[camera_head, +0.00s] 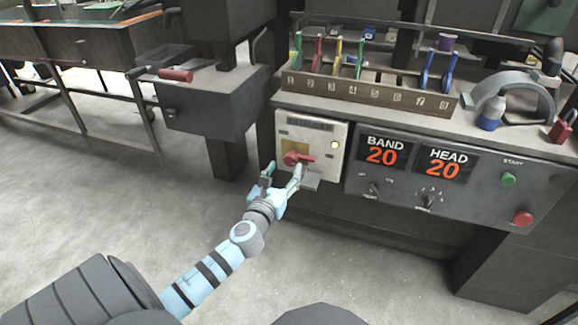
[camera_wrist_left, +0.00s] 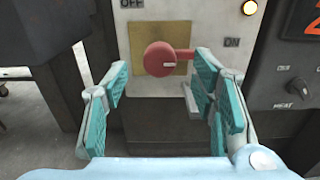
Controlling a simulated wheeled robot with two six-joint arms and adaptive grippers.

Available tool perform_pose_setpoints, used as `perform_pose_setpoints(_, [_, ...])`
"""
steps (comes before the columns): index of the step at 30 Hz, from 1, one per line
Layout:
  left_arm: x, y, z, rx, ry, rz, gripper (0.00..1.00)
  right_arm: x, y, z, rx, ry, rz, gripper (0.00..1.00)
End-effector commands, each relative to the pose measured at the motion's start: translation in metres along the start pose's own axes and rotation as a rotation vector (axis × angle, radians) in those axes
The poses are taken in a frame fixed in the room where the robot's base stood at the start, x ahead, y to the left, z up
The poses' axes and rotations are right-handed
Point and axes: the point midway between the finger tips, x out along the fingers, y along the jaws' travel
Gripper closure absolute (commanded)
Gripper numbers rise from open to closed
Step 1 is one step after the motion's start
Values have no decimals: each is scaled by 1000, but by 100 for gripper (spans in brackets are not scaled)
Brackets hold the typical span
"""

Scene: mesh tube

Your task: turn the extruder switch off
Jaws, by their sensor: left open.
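The extruder switch (camera_head: 292,158) is a red rotary knob with a handle on a light panel (camera_head: 335,165) at the machine's left end. In the left wrist view the red switch (camera_wrist_left: 160,58) sits on a brass plate (camera_wrist_left: 140,85), its handle pointing right toward the ON label (camera_wrist_left: 231,42). The OFF label (camera_wrist_left: 132,3) is above. My left gripper (camera_head: 283,171) is open and empty, just in front of the switch; in the left wrist view its fingers (camera_wrist_left: 158,105) stand either side below the knob, and contact cannot be told. My right gripper is not seen.
A lit lamp (camera_head: 334,144) is on the panel. BAND and HEAD displays (camera_head: 414,156) both read 20. A green START button (camera_head: 508,179) and a red button (camera_head: 522,218) are further right. A numbered rack (camera_head: 365,95) stands on top. A small ledge (camera_head: 312,182) juts below the switch.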

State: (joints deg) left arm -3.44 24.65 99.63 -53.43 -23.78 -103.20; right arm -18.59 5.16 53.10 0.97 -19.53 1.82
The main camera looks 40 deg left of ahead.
Motion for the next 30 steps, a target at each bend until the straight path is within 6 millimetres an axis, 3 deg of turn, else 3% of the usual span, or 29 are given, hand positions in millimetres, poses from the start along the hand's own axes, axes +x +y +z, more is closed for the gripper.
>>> perform_pose_setpoints(3, [26, 0, -2, -3, 0, 1, 48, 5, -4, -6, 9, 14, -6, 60])
perform_pose_setpoints(6, [39, 0, -2, -3, 1, 1, 48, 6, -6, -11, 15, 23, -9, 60])
perform_pose_setpoints(17, [48, 0, -1, -3, 3, 0, 48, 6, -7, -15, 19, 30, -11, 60])
perform_pose_setpoints(26, [47, 0, -2, -4, 3, 0, 94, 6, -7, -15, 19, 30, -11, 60])
perform_pose_setpoints(30, [47, 0, -2, -6, 3, 0, 96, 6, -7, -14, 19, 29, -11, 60])
